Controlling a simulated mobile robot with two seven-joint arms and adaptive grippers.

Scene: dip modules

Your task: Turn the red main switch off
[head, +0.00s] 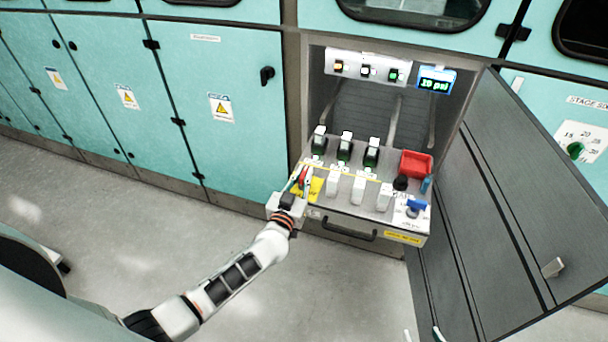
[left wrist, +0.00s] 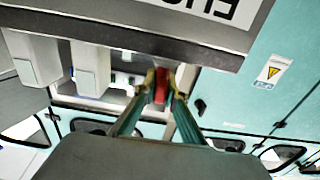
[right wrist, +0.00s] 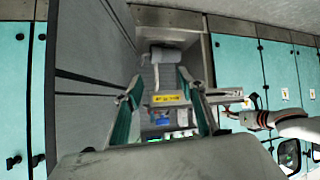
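The red main switch (head: 306,174) stands at the left end of the pulled-out tray, beside a yellow label. In the left wrist view the red handle (left wrist: 160,86) shows between my fingertips. My left gripper (head: 302,182) is at the switch, its fingers closed in on both sides of the handle and seeming to touch it; part of the handle is hidden by the fingers. My right gripper (right wrist: 160,92) is open and empty, away from the tray; only its fingertips (head: 423,335) show at the bottom edge of the head view.
The tray (head: 345,215) holds white modules (head: 358,188), green-lit modules (head: 344,149), a red bin (head: 415,164) and a blue valve handle (head: 416,204). A display (head: 436,80) reads 19 psi. An open grey door (head: 520,200) stands on the right. The floor in front is clear.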

